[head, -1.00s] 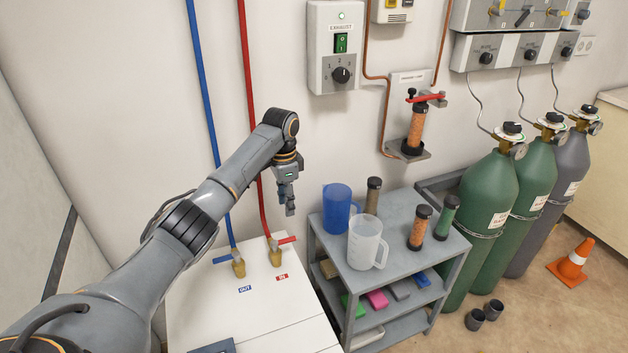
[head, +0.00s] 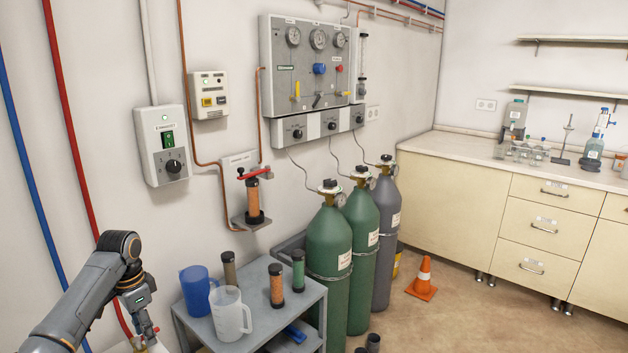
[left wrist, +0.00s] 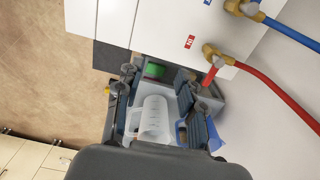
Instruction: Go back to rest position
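My left gripper (head: 145,338) is at the lower left of the head view, beside the grey cart and in front of the red pipe. In the left wrist view its two fingers (left wrist: 162,100) stand apart with nothing held between them. A clear measuring jug (left wrist: 152,118) shows beyond the gap between the fingers. The same clear jug (head: 230,313) stands upright on the grey cart (head: 295,312) in the head view, with a blue jug (head: 195,290) next to it. My right gripper is in neither view.
The red pipe (head: 75,130) and blue pipe (head: 28,170) run down the wall by my left arm. The exhaust switch box (head: 163,146) is on the wall above. Gas cylinders (head: 328,255) and an orange cone (head: 423,279) stand right of the cart.

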